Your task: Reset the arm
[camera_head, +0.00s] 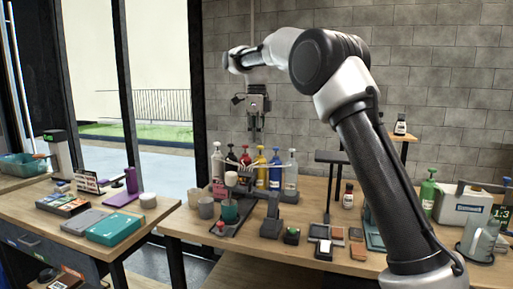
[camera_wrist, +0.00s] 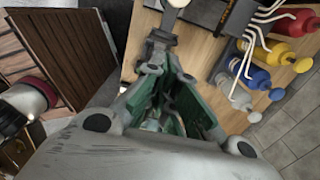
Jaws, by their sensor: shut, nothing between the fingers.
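My arm reaches out over the wooden workbench (camera_head: 190,229) from the right. My gripper (camera_head: 257,127) hangs downward in the air above the row of pump bottles. Its fingers are closed together with nothing between them. In the wrist view my gripper (camera_wrist: 160,40) shows large from above, its green-lined linkage narrowing to closed tips over the wood surface. My forearm covers part of the right side of the bench in the head view.
Below my gripper stand yellow (camera_head: 261,170), blue (camera_head: 275,172) and other pump bottles. A dark stand (camera_head: 331,172) rises to their right. A green bottle (camera_head: 427,191) and white box (camera_head: 468,203) are at far right. A side table holds a teal case (camera_head: 114,229).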

